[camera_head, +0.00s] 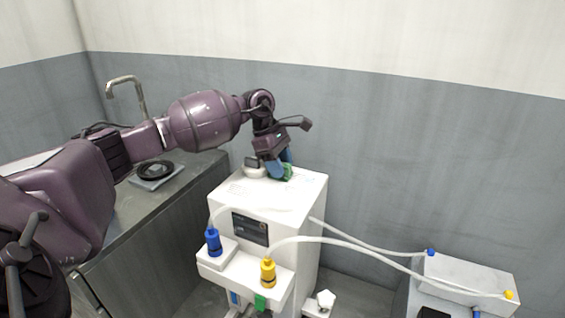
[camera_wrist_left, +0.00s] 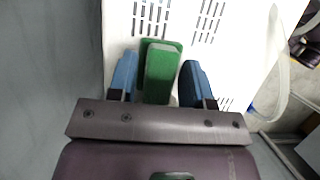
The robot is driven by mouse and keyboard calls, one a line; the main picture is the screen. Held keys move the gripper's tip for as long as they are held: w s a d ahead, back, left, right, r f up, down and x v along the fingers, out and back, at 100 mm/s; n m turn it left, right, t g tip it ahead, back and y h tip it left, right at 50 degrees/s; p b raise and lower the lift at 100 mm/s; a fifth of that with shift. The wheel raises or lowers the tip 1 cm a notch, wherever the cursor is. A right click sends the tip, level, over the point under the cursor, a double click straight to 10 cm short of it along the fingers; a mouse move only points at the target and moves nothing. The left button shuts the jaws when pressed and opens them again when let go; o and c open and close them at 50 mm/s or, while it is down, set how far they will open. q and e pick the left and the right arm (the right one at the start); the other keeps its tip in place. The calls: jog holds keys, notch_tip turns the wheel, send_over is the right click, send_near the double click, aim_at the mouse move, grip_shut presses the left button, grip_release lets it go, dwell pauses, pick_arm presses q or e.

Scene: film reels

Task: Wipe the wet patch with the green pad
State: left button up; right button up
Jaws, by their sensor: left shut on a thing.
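My left gripper (camera_head: 278,168) reaches down over the top of the white machine (camera_head: 310,188), near its back. Its blue fingers are shut on the green pad (camera_head: 288,173), low at the machine's top. In the left wrist view the green pad (camera_wrist_left: 163,72) has a lighter green upper block over a darker base and lies between the two blue fingers of the left gripper (camera_wrist_left: 160,82). The white slotted top is right below it. I cannot tell whether the pad touches the top. I cannot make out the wet patch clearly. My right gripper is not in view.
Blue (camera_head: 213,242) and yellow (camera_head: 268,272) capped connectors stand on the front ledge. White hoses run to a box (camera_head: 468,283) at right. A counter (camera_head: 125,215) with a faucet (camera_head: 128,82) is at left.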

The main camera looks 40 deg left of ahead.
aim_at(289, 167)
pick_arm(q)
jog(key=shift+s, duration=0.4)
jog(key=shift+w+d+f, duration=0.1)
jog(key=shift+d, duration=0.25)
jog(key=shift+w+d, duration=0.15)
jog(key=shift+d, duration=0.45)
jog(key=shift+w+d, duration=0.15)
jog(key=shift+d, duration=0.4)
jog(key=shift+w+d, duration=0.3)
jog(key=shift+d, duration=0.85)
jog(key=shift+w+d, duration=0.3)
jog(key=shift+d, duration=0.85)
jog(key=shift+w+d, duration=0.3)
jog(key=shift+d, duration=0.85)
jog(key=shift+s+d, duration=0.1)
jog(key=shift+s, duration=0.7)
jog(key=shift+a+f, duration=0.1)
jog(key=shift+a, duration=0.1)
jog(key=shift+s+a, duration=0.25)
jog(key=shift+a, duration=0.5)
jog(key=shift+s+a, duration=0.2)
jog(key=shift+a, duration=0.55)
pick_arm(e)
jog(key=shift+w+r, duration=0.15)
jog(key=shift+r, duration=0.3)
